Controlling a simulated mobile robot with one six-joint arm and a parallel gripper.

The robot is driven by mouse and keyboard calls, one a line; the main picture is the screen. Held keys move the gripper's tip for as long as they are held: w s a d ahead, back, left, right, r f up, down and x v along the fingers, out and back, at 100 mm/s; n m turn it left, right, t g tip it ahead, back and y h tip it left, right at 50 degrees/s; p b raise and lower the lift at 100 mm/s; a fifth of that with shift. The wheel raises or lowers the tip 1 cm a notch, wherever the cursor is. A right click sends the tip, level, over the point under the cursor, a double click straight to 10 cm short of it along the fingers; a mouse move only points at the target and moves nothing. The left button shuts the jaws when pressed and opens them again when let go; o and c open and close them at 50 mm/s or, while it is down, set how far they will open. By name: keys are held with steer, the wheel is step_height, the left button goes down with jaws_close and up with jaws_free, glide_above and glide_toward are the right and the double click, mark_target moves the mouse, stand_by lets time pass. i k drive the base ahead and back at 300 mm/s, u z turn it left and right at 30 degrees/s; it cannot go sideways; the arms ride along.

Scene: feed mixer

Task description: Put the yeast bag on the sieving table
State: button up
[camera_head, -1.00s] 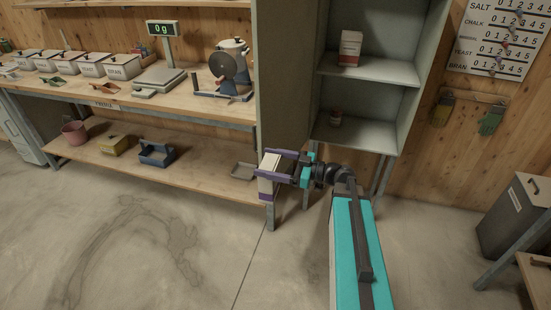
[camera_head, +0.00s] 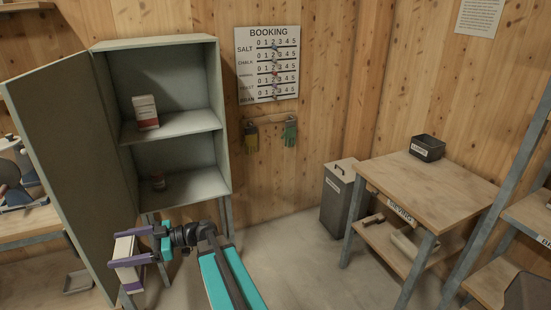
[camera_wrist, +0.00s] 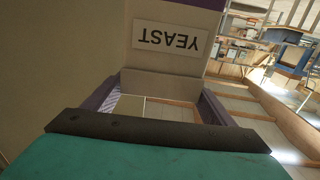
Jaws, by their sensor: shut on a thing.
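The yeast bag (camera_head: 127,259) is a cream pack with a purple end, held between the purple fingers of my gripper (camera_head: 128,264) at the lower left of the head view. In the wrist view its YEAST label (camera_wrist: 170,39) shows upside down, and the fingers are shut on its sides. The sieving table (camera_head: 430,185) is the wooden-topped table at the right of the head view, with a label on its front edge that reads like SIEVING. My gripper is well to the left of it, by the cabinet.
A grey cabinet (camera_head: 180,130) with its door (camera_head: 60,150) open stands at the left, close to my gripper. A dark box (camera_head: 427,148) sits at the table's back. A grey bin (camera_head: 341,197) stands left of the table. The table's middle and front are clear.

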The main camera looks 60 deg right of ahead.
mark_target(426, 184)
steer(key=z, duration=0.55)
steer(key=i, duration=1.3)
steer(key=z, duration=1.65)
